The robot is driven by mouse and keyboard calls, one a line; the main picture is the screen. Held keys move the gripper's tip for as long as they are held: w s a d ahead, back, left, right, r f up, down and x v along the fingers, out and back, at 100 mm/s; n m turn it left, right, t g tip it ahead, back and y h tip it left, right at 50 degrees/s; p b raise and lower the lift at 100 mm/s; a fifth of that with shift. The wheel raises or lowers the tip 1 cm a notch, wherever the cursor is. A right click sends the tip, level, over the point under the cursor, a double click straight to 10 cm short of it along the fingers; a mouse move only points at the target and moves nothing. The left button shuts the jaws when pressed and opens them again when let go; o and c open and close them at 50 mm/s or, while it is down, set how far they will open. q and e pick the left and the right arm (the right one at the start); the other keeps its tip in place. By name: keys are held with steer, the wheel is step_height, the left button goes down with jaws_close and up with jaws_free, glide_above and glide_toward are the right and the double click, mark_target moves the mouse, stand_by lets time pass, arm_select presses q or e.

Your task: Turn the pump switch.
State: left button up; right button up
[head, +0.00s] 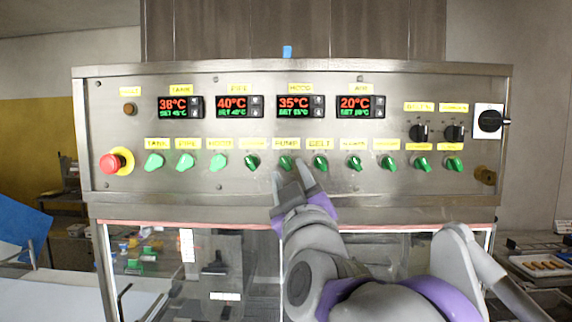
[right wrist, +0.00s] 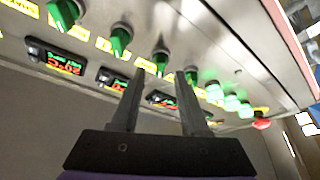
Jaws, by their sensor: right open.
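The pump switch (head: 286,162) is a dark green knob under a yellow label (head: 286,142) that appears to read PUMP, in the row on the steel panel. My right gripper (head: 292,177) is just below and in front of it in the head view, open and empty. In the right wrist view, a green knob that appears to be the pump switch (right wrist: 161,61) lies between the two spread fingers (right wrist: 161,77), beyond their tips. I cannot tell whether a finger touches it. My left gripper is not in view.
The belt knob (head: 320,162) and another green knob (head: 251,162) stand close on either side. A red emergency button (head: 112,163) is at the panel's left end. Temperature displays (head: 301,106) sit above the row. A glazed front (head: 190,265) lies below the panel.

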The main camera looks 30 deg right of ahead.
mark_target(286, 165)
steer(key=shift+x, duration=1.5)
steer(key=shift+c, duration=0.3)
jaws_close()
